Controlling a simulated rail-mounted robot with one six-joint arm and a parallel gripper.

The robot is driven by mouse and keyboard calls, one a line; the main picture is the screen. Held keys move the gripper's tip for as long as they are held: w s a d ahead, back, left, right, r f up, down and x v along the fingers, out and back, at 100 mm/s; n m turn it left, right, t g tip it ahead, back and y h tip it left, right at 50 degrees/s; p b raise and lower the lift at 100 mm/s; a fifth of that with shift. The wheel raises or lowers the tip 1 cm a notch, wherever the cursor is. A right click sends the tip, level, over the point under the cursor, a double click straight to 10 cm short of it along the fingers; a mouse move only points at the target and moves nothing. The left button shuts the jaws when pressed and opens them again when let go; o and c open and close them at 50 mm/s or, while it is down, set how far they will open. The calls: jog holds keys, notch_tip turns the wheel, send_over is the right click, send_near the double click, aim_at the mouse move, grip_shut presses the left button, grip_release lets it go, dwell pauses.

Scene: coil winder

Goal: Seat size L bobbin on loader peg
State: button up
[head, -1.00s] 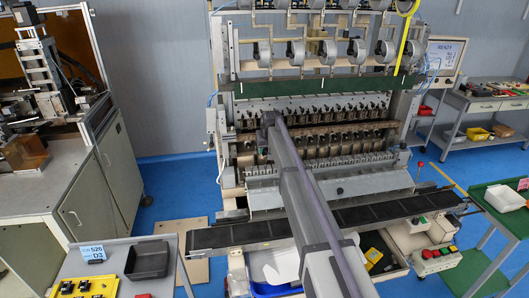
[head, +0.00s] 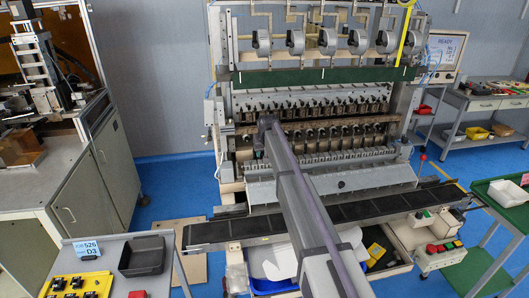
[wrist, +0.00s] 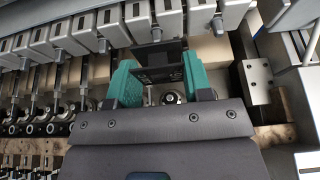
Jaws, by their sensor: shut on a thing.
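My gripper (wrist: 162,80) shows in the wrist view with two teal fingers. It is shut on a dark, flat-sided piece that I take to be the bobbin (wrist: 158,67). Its size marking cannot be read. A round metal part with a dark centre (wrist: 169,97) shows between the fingers, close to the gripper body; I cannot tell whether it is a peg or part of the bobbin. In the head view my arm reaches to the left part of the coil winder (head: 320,110), and its own links hide the gripper and bobbin. No loader peg can be made out for certain.
Grey blocks with small cylinders (wrist: 60,35) run close beside the fingers in the wrist view. A metal bracket (wrist: 257,80) stands to the right. A dark conveyor (head: 370,209) crosses the machine's front. A yellow tray of parts (head: 78,286) and black bin (head: 142,256) stand at left.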

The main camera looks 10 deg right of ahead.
jog(key=shift+f, duration=0.15)
jog(key=shift+f+b, duration=1)
jog(key=shift+b, duration=0.15)
jog(key=o, duration=0.9)
jog(key=shift+r, duration=0.1)
jog(key=shift+o, duration=0.2)
jog(key=shift+r, duration=0.1)
jog(key=p+v, duration=1)
jog(key=shift+r, duration=0.25)
jog(key=shift+s, duration=0.15)
